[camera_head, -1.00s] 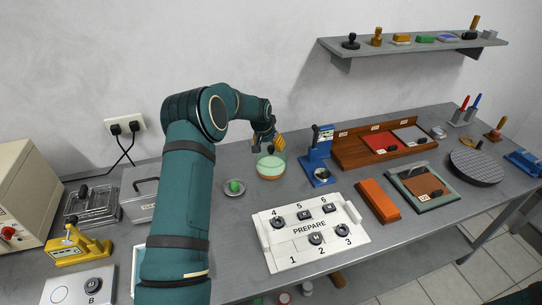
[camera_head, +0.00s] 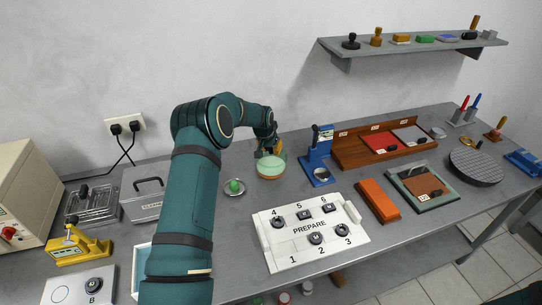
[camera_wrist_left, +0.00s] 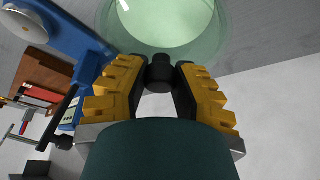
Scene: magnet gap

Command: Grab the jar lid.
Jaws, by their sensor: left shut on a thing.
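A round glass jar (camera_head: 271,170) with pale green inside stands on the bench at the back middle. It also shows at the top of the left wrist view (camera_wrist_left: 165,18). My left gripper (camera_head: 269,153) is at the jar's top rear edge. In the left wrist view, its yellow fingers (camera_wrist_left: 160,74) are shut on a short black knob, the jar lid's grip (camera_wrist_left: 160,72). The rest of the lid is hard to tell from the glass. My right gripper is not in view.
A white numbered panel (camera_head: 310,232) lies in front. A grey case (camera_head: 143,195) stands at the left.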

